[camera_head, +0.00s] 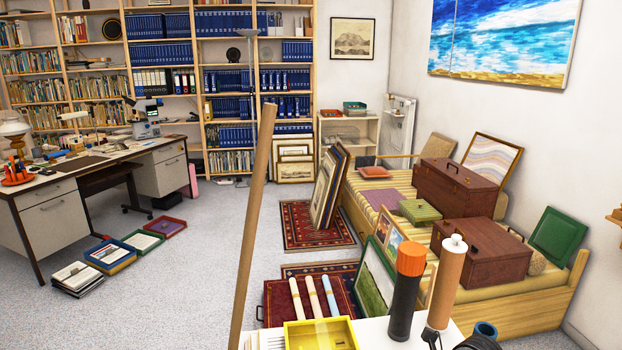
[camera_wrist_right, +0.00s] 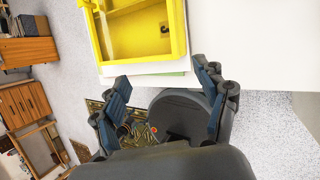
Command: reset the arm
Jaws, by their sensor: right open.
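My right gripper (camera_wrist_right: 163,80) shows in the right wrist view with its two dark fingers spread apart and nothing between them. It is beside the edge of a white tabletop (camera_wrist_right: 255,45), close to a yellow tray (camera_wrist_right: 140,30). A dark rounded object and part of the floor show beyond the fingers. In the head view the same kind of yellow tray (camera_head: 320,334) sits on the white tabletop (camera_head: 375,335) at the bottom. My left gripper is in neither view.
A black tube with an orange cap (camera_head: 405,290) and a brown tube with a white cap (camera_head: 446,285) stand upright on the tabletop. A long brown pole (camera_head: 254,220) rises at its left. A daybed (camera_head: 530,295) with cases stands right. Grey floor (camera_head: 185,270) is open at left.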

